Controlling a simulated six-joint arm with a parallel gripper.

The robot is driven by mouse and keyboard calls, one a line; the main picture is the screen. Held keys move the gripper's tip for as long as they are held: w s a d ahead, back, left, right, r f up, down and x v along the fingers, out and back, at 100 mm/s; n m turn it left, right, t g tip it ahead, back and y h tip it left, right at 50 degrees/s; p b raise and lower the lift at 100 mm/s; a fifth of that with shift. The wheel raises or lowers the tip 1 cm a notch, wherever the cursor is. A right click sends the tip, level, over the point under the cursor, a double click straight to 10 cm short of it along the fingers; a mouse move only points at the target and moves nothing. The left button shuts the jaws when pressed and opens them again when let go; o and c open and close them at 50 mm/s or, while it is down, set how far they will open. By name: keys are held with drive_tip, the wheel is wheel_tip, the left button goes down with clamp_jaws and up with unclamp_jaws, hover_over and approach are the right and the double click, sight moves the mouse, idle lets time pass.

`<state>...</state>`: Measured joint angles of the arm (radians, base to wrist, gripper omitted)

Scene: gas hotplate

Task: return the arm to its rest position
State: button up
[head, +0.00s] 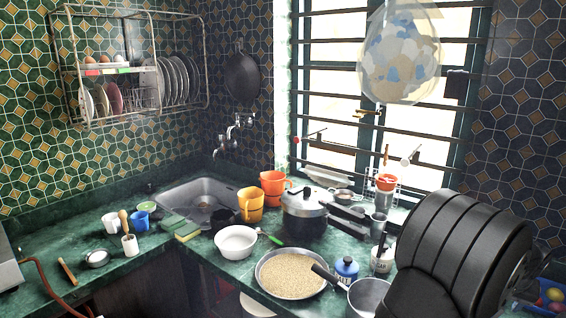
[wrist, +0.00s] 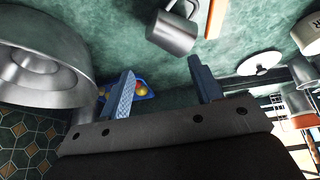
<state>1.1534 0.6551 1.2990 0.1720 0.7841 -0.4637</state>
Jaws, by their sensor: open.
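In the wrist view, my gripper (wrist: 163,86) is open, with its two blue-grey fingers spread apart and nothing between them but the green counter behind. A metal mug (wrist: 173,30) lies beyond the fingertips, apart from them. In the head view, the dark links of my arm fill the lower right and hide part of the counter. My fingers cannot be made out there.
A large metal vessel (wrist: 40,65) is close at the left of the wrist view. The head view shows a grain-filled pan (head: 290,274), a pressure cooker (head: 304,212), a blue jar (head: 346,270) and a white bowl (head: 235,241) crowding the green counter.

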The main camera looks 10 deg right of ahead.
drive_tip(key=s+a+v, duration=0.1)
drive_tip(key=v, duration=0.8)
drive_tip(key=x, duration=1.2)
drive_tip(key=s+r, duration=1.1)
drive_tip(key=s, duration=0.1)
drive_tip(key=w+a+f+n+t+y, duration=0.1)
drive_tip(key=w+a+f+n+y, duration=0.2)
drive_tip(key=a+f+n, duration=0.3)
drive_tip(key=shift+a+f+n+t+y, duration=0.35)
drive_tip(key=shift+a+n+y, duration=0.25)
drive_tip(key=shift+a+n, duration=1.9)
